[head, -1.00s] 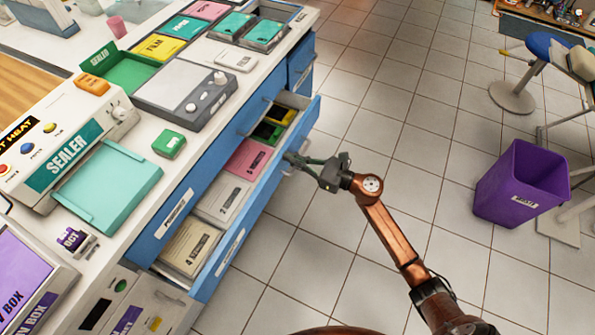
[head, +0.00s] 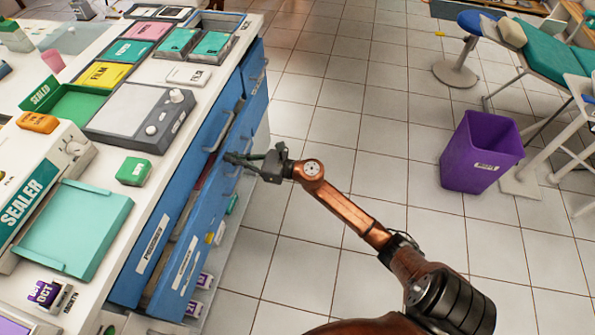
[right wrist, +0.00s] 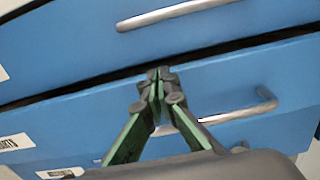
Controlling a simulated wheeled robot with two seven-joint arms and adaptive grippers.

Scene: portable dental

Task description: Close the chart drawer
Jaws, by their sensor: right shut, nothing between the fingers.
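The chart drawer (head: 200,232) is a blue drawer front below another blue drawer in the cabinet. It stands slightly out, with a narrow gap along its top edge where a strip of the inside shows. In the right wrist view the drawer front (right wrist: 80,118) fills the lower part, with its metal handle (right wrist: 240,111) to the right and a dark gap above it. My right gripper (head: 230,157) is shut and empty, its tips at the upper edge of the drawer front. Whether they touch it is hard to tell. My left gripper is out of view.
The counter above holds a sealer (head: 30,195), a teal tray (head: 75,228), a grey device (head: 140,115) and several film boxes. A purple bin (head: 480,152) and a treatment chair (head: 555,50) stand to the right. The tiled floor between is clear.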

